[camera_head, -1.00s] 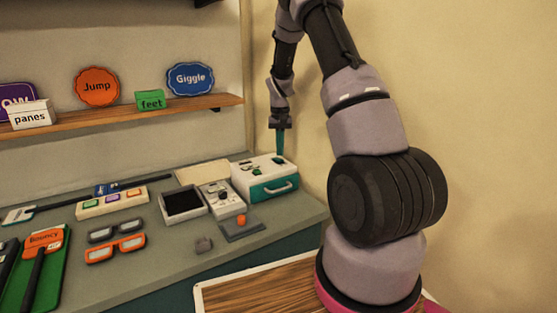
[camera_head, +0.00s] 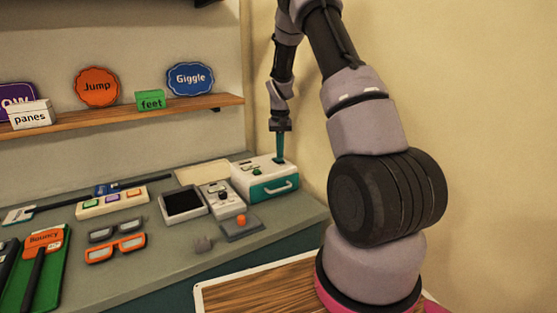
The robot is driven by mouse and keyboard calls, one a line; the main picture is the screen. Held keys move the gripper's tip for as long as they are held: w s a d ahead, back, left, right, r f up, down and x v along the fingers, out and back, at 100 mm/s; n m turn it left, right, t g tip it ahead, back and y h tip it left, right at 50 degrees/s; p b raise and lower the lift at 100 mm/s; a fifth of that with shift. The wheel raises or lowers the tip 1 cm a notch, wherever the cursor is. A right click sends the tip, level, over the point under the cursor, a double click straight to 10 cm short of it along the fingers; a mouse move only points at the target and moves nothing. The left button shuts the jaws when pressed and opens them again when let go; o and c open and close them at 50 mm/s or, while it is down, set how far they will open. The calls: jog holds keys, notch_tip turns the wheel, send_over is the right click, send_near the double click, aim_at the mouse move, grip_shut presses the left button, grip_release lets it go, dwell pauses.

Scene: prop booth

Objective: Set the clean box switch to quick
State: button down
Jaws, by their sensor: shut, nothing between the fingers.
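A white box with a teal front and a white handle (camera_head: 264,181) stands at the back right of the counter. It looks like the clean box, but I can read no label on it. Small dark and green controls show on its top; which one is the switch, and its setting, are too small to tell. My gripper (camera_head: 280,160) points straight down over the right part of the box top. Its teal fingers are shut and empty, with the tips at or very near the top; I cannot tell whether they touch.
Left of the box are a grey control unit (camera_head: 222,199), a dark-screened tray (camera_head: 183,204) and a plate with an orange knob (camera_head: 241,226). Orange glasses (camera_head: 115,248) lie farther left. A shelf (camera_head: 130,115) with signs is above, and a wall is close on the right.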

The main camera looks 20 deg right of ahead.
jog(key=shift+f, duration=0.5)
jog(key=shift+r, duration=3.55)
jog(key=s+a+r+t+y, duration=0.1)
jog(key=s+a+r+t, duration=0.15)
jog(key=s+r, duration=0.6)
jog(key=s+a+r+t, duration=0.1)
jog(key=s+a+r, duration=0.3)
jog(key=r, duration=0.7)
jog(key=s+a+r+t, duration=0.2)
jog(key=s, duration=0.8)
jog(key=s+a+r+t+y, duration=0.1)
jog(key=s+a+r, duration=0.1)
jog(key=s, duration=0.9)
jog(key=shift+r+t, duration=0.35)
jog(key=shift+r, duration=0.15)
